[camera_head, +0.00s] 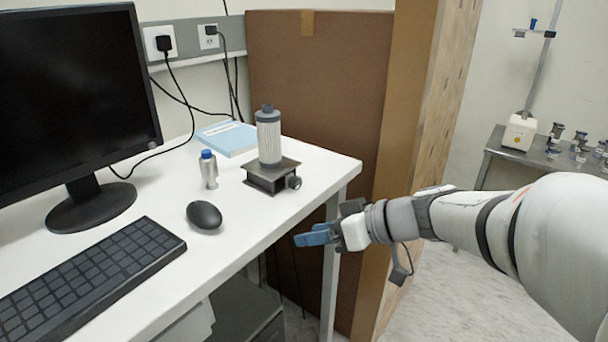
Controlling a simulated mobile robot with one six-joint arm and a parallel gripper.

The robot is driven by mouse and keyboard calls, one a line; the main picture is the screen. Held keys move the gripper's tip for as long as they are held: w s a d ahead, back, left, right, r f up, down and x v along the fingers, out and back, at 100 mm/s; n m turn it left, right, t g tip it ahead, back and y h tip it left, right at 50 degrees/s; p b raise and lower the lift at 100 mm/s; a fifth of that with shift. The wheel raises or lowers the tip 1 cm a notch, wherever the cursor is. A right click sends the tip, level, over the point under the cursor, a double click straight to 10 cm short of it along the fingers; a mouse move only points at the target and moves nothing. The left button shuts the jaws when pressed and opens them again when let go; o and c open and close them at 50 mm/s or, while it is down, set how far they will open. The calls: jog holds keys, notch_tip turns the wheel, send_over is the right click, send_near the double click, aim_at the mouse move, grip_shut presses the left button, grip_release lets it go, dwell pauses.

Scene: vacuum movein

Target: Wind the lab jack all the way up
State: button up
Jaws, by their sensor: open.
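The lab jack (272,178) stands on the white desk near its right corner. It is dark and looks low, with its top plate only a little above its base. Its round knob (294,183) is on its right side, facing the desk's edge. A grey ribbed cylinder (268,139) with a dark cap stands upright on the top plate. My gripper (306,236) has blue fingers and is open and empty. It is just off the desk's front edge, below and to the right of the jack in the picture, apart from the knob.
On the desk (232,235) are a small blue-capped bottle (208,169), a mouse (204,216), a keyboard (85,278), a monitor (75,90) and a blue book (228,137). A tall brown carton (315,100) stands behind. A side table (503,143) holds several small items.

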aim_at(299, 185)
jog(key=w+d+n+t+y+b, duration=0.3)
jog(key=w+t+b, duration=0.25)
jog(key=w, duration=0.35)
jog(key=shift+t, duration=0.45)
jog(key=x, duration=0.8)
jog(key=shift+w+d+r, duration=0.2)
jog(key=shift+w+r, duration=0.05)
jog(key=shift+r, duration=0.05)
jog(key=shift+c, duration=0.2)
